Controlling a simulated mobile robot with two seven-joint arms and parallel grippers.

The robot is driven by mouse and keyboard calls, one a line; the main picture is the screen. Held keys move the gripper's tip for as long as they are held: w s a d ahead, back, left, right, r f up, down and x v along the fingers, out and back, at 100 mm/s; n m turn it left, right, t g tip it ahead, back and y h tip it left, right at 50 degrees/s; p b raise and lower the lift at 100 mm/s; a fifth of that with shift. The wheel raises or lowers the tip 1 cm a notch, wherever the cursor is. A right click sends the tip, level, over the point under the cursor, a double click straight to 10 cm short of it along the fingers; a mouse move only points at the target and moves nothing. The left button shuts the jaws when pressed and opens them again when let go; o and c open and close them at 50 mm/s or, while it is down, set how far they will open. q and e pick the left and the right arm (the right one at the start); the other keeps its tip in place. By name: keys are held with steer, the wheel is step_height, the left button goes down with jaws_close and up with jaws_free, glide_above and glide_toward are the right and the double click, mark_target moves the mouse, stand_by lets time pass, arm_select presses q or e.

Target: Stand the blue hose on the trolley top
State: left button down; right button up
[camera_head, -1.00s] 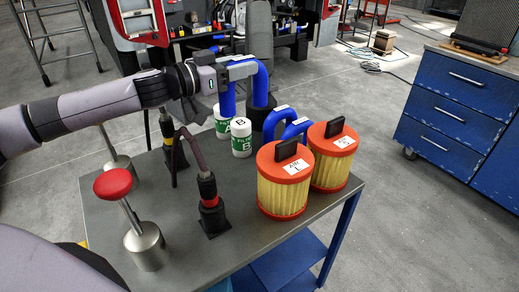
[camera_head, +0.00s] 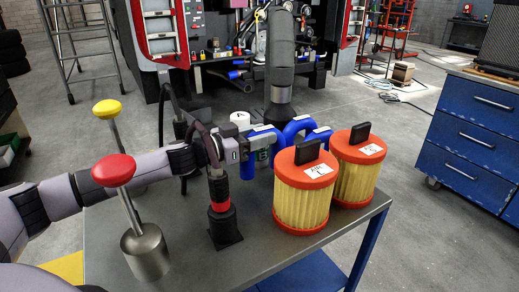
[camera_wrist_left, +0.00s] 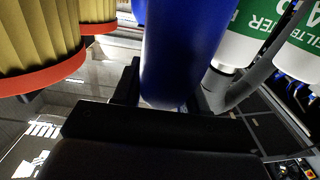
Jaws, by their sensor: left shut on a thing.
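My left gripper (camera_head: 246,144) is low over the grey trolley top (camera_head: 215,262), behind the black and red stand. It is shut on a blue hose (camera_head: 248,166), a bent tube whose leg hangs down close to the top. I cannot tell whether its lower end touches. In the left wrist view the hose (camera_wrist_left: 183,50) is upright between the dark fingers. Two more blue hose arches (camera_head: 299,125) stand to its right, behind the filters. My right gripper is not in view.
Two orange and yellow filters (camera_head: 304,190) (camera_head: 357,165) stand at the right. White and green filter cans (camera_head: 240,118) stand close behind the gripper. A red-knobbed metal plunger (camera_head: 146,252) and the black stand (camera_head: 222,222) are in front. The front middle of the top is clear.

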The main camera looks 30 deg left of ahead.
arm_select(q)
step_height(320, 180, down, 3)
steer(key=shift+r+b, duration=0.1)
steer(key=shift+b, duration=0.25)
steer(key=c, duration=0.9)
jaws_free()
steer(key=shift+s, duration=0.1)
steer(key=b+v, duration=0.1)
steer(key=v, duration=0.4)
steer(key=shift+a, duration=0.1)
steer(key=b+v, duration=0.1)
steer(key=v, duration=0.5)
steer(key=shift+s+a, duration=0.15)
steer(key=shift+s, duration=0.15)
